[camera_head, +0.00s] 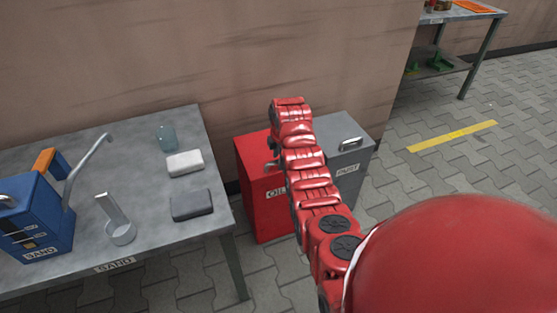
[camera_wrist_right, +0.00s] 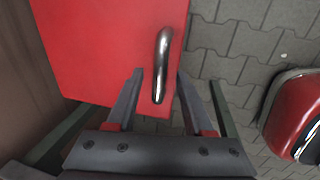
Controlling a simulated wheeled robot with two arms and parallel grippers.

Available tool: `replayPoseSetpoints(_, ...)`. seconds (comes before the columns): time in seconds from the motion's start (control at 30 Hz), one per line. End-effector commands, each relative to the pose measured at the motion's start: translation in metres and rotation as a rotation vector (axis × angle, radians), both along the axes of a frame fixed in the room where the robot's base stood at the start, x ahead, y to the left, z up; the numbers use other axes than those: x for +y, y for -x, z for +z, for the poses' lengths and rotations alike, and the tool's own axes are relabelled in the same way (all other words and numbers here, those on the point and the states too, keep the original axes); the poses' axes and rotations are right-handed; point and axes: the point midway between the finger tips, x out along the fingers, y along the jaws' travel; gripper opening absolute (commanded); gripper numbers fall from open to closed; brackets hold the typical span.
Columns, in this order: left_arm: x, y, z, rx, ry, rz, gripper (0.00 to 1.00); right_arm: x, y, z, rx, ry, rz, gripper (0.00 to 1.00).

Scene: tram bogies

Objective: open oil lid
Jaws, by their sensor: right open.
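The red oil bin (camera_head: 254,166), labelled OIL, stands on the floor right of the sand table. Its red lid (camera_wrist_right: 95,40) fills the upper left of the right wrist view and looks closed. A shiny metal handle (camera_wrist_right: 163,50) sits on the lid. My right gripper (camera_wrist_right: 159,76) is open, and the near end of the handle shows between its two fingers. I cannot tell whether they touch it. In the head view my red right arm covers much of the bin and its handle. My left gripper is out of view.
A grey bin (camera_head: 345,147) with its own handle stands right beside the red one. The sand table (camera_head: 150,241) on the left holds a blue sand box (camera_head: 38,222), a metal scoop (camera_head: 118,228) and blocks. Open paving lies to the right.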

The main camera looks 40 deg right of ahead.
Motion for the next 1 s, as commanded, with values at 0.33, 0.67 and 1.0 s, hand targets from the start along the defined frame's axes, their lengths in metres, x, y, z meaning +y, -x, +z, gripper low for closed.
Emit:
replayPoseSetpoints(0.33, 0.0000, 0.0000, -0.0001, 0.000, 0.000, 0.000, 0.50, -0.0003, -0.0004, -0.0007, -0.001, 0.001, 0.000, 0.39)
replayPoseSetpoints(0.67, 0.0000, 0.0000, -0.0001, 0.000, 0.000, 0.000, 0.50, -0.0003, -0.0004, -0.0005, -0.001, 0.001, 0.000, 0.00)
replayPoseSetpoints(1.0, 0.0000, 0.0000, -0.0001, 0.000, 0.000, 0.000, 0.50, -0.0003, -0.0004, -0.0005, -0.001, 0.001, 0.000, 0.00)
